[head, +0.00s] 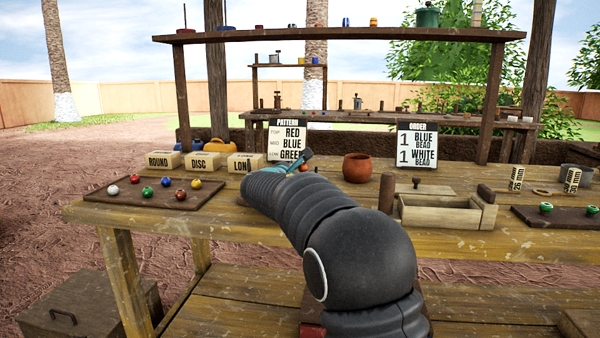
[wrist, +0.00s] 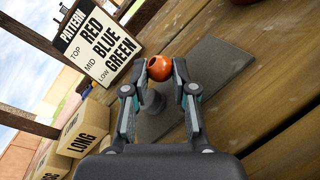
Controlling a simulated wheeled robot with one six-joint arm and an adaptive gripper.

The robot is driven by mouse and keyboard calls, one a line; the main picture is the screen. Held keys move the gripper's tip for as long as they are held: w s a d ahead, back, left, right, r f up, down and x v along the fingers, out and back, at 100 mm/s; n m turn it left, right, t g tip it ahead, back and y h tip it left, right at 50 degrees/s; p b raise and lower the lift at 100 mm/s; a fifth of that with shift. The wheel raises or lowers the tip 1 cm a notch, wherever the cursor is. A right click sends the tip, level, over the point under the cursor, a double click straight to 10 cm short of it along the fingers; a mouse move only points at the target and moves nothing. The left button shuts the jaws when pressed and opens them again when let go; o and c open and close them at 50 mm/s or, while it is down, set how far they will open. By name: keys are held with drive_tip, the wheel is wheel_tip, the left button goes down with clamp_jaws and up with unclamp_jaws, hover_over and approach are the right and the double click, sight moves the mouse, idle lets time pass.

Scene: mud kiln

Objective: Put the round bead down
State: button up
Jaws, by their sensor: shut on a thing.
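My gripper (wrist: 160,75) is shut on a round orange-brown bead (wrist: 159,67) with a dark hole facing up and left in the wrist view. The bead sits between the two fingertips, above a dark flat board (wrist: 215,65). A short grey upright piece (wrist: 153,102) shows on the board, beyond and below the fingers. I cannot tell the exact gap from bead to board. In the head view my gripper (head: 298,162) is mostly hidden behind my arm, in front of the pattern sign (head: 287,138).
A dark tray (head: 150,196) with several coloured beads is at left, behind it boxes marked ROUND (head: 162,160), DISC (head: 203,161) and LONG (head: 245,163). A clay pot (head: 357,168), order sign (head: 417,147) and wooden box (head: 440,212) stand to the right.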

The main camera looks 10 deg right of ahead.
drive_tip(key=shift+f, duration=0.3)
drive_tip(key=o, duration=0.9)
drive_tip(key=shift+f, duration=0.2)
drive_tip(key=shift+r+p, duration=0.35)
drive_tip(key=shift+r, duration=0.05)
drive_tip(key=v, duration=0.8)
drive_tip(key=r+v, duration=0.1)
drive_tip(key=v, duration=0.3)
drive_tip(key=shift+b, duration=0.4)
